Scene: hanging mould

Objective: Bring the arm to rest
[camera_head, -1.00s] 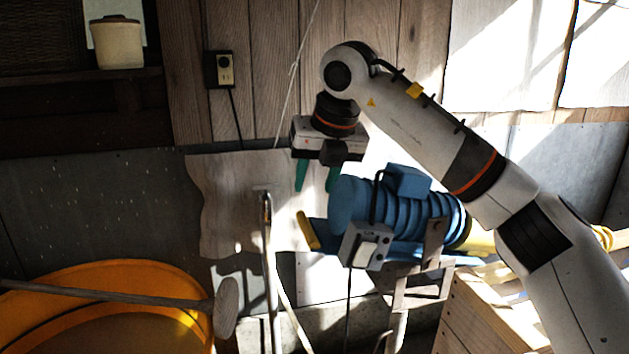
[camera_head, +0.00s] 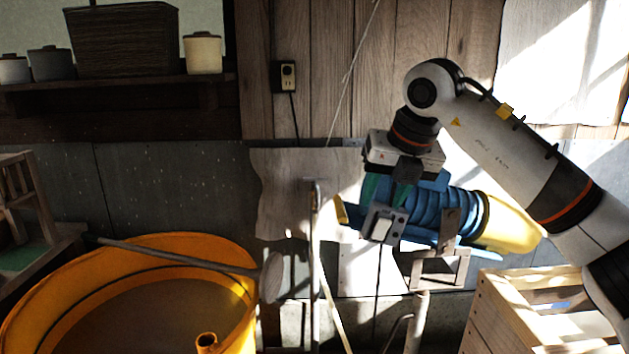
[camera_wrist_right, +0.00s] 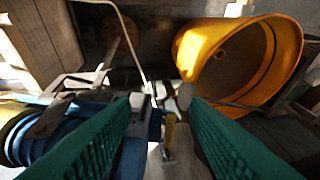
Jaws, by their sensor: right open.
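My right arm comes in from the right in the head view, with its gripper (camera_head: 386,188) hanging downward in front of the blue motor-like machine (camera_head: 440,215). The green fingers overlap the machine in that view, and I cannot tell whether they touch it. In the right wrist view, the two green fingers (camera_wrist_right: 165,135) are spread wide apart with nothing gripped between them. The blue machine also shows at the lower left there (camera_wrist_right: 75,130). My left gripper is in neither view.
A large orange tub (camera_head: 225,270) stands at lower left, with a long-handled mallet (camera_head: 180,257) across it. A wooden crate (camera_head: 500,310) stands at lower right. A thin upright metal pipe (camera_head: 315,260) stands left of the machine. A shelf (camera_head: 120,85) holds pots and a basket.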

